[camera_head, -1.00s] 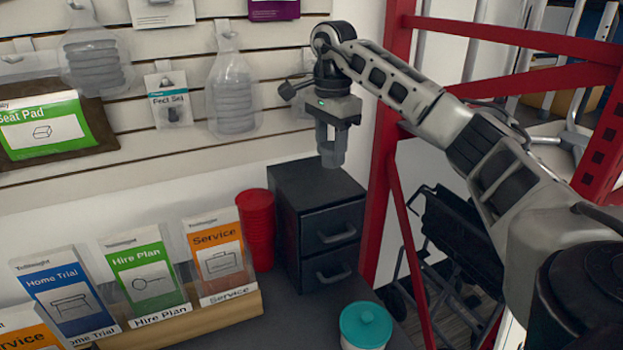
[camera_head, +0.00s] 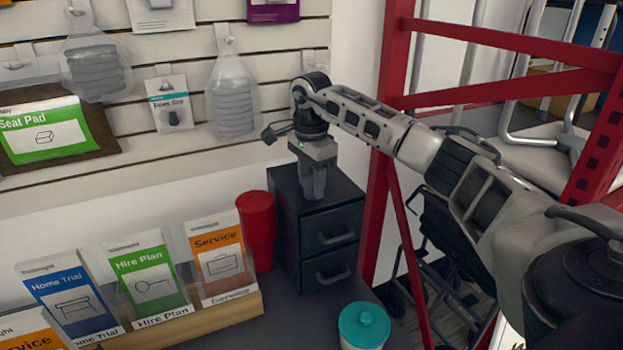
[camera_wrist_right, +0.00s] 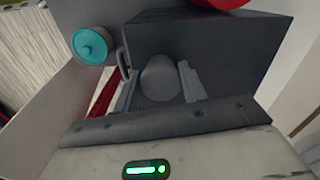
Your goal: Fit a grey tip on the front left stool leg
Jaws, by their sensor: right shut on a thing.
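My right gripper (camera_head: 314,192) hangs fingers down over the top of the small black drawer cabinet (camera_head: 331,268). In the right wrist view the gripper (camera_wrist_right: 160,92) is shut on a rounded grey tip (camera_wrist_right: 160,76), which sits between the two grey fingers. In the head view I cannot make out the tip apart from the fingers. Whether the tip touches the cabinet top is hard to tell. My left gripper is not in view.
A red cup stack (camera_head: 256,230) stands left of the cabinet. A teal-lidded tub (camera_head: 364,325) stands in front of it. A leaflet holder (camera_head: 190,318) fills the front left. A red rack post (camera_head: 386,130) rises on the right. Packets hang on the slatted wall (camera_head: 190,60).

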